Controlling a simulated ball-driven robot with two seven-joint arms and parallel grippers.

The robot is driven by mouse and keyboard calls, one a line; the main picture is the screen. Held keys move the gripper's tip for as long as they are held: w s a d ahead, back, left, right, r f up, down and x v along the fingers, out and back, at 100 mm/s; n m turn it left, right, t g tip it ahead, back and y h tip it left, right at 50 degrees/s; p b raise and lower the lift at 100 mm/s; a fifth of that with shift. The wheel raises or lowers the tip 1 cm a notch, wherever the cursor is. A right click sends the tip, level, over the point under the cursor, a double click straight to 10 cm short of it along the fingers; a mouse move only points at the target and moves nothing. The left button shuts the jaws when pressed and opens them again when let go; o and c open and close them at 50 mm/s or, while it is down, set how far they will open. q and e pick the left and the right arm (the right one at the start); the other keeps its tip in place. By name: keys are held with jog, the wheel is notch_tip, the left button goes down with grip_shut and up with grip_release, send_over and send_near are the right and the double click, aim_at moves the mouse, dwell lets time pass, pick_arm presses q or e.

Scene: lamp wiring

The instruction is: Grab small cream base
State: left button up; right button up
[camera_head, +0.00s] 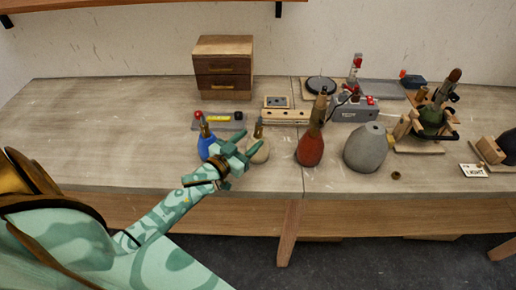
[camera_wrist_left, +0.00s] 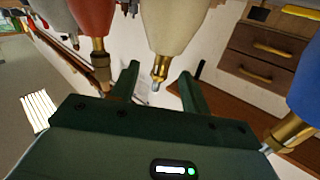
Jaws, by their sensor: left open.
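The small cream base (camera_head: 261,152) stands on the workbench between a blue base and a red base, with a brass fitting on top. My left gripper (camera_head: 242,150) is open just in front of it and hides part of its left side. In the left wrist view the cream base (camera_wrist_left: 178,22) appears upside down. Its brass tip (camera_wrist_left: 160,70) shows between the two open fingers (camera_wrist_left: 158,82), with space on both sides. I cannot tell whether a finger touches it. My right gripper is not in view.
The blue base (camera_head: 206,143) is close on the left, the red base (camera_head: 311,148) on the right, and a grey base (camera_head: 366,150) beyond it. A wooden drawer box (camera_head: 223,67) and a slotted wooden block (camera_head: 286,115) stand behind. The bench's left part is clear.

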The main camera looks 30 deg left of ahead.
aim_at(256, 133)
pick_arm(q)
jog(key=w+b, duration=0.1)
jog(key=w, duration=0.6)
jog(key=shift+d, duration=0.2)
grip_shut()
dwell(1.1)
